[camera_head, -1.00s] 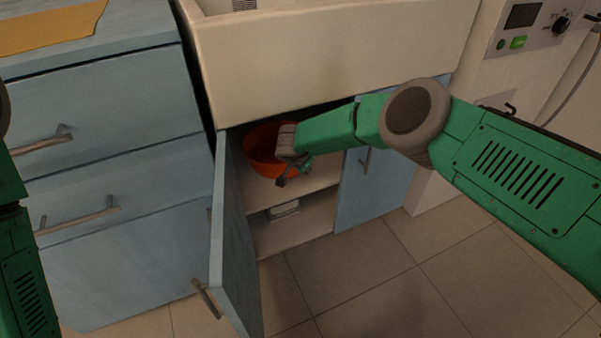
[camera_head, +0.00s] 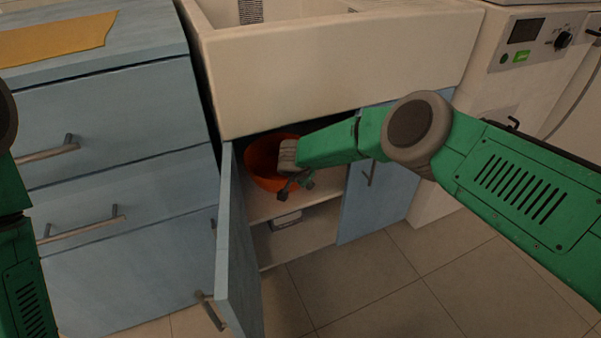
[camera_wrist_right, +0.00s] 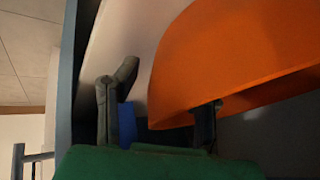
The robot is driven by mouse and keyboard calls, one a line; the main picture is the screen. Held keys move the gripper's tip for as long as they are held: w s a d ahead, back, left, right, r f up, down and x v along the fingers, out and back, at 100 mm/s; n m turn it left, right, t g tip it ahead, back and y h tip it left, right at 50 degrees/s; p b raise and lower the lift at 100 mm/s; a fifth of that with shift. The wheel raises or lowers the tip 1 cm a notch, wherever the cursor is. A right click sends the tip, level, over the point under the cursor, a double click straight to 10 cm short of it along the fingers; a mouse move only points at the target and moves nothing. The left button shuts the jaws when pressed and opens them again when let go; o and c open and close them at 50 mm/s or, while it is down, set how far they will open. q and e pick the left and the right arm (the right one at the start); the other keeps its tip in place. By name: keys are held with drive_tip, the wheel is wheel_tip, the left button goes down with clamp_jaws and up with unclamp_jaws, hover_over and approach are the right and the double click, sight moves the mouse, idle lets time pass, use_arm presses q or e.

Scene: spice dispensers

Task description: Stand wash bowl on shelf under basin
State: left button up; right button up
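The orange wash bowl (camera_head: 262,170) is on the upper shelf (camera_head: 313,199) of the open cabinet under the white basin (camera_head: 335,75). It looks upright, partly hidden by my right gripper. My right gripper (camera_head: 297,186) is at the bowl's right front side. In the right wrist view the bowl (camera_wrist_right: 235,55) fills the upper right. There the gripper's fingers (camera_wrist_right: 160,105) are spread apart, one clear of the bowl, the other partly hidden by its edge. Whether that finger touches the bowl is unclear. My left arm shows at the left edge, its gripper out of view.
The cabinet's left door (camera_head: 235,250) stands open toward me, close to my right arm's reach. The right door (camera_head: 376,195) is shut. A small pale object (camera_head: 286,219) lies on the lower shelf. Blue drawers (camera_head: 110,110) stand left, and the floor in front is clear.

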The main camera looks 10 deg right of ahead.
drive_tip(key=p+v, duration=0.5)
drive_tip(key=v, duration=0.6)
drive_tip(key=shift+p, duration=0.3)
drive_tip(key=shift+d, duration=0.1)
drive_tip(key=s+d+f+n, duration=0.2)
drive_tip(key=s+d+n, duration=0.1)
drive_tip(key=s, duration=0.5)
drive_tip(key=s+d+f+n+g+y, duration=0.1)
drive_tip(key=s+d+f+n, duration=0.15)
drive_tip(key=s, duration=0.55)
drive_tip(key=s+d+f+n, duration=0.2)
drive_tip(key=s+d+n, duration=0.15)
drive_tip(key=s, duration=0.45)
drive_tip(key=s+d+r+n+g, duration=0.1)
drive_tip(key=s+d+r+g, duration=0.1)
drive_tip(key=s, duration=0.8)
drive_tip(key=s+d+r+n+g+y, duration=0.1)
drive_tip(key=s+d+n+g, duration=0.1)
drive_tip(key=s, duration=0.8)
drive_tip(key=shift+s+d+r+y, duration=0.2)
drive_tip(key=shift+d+r+y, duration=0.15)
drive_tip(key=shift+d, duration=0.5)
drive_tip(key=shift+r, duration=0.1)
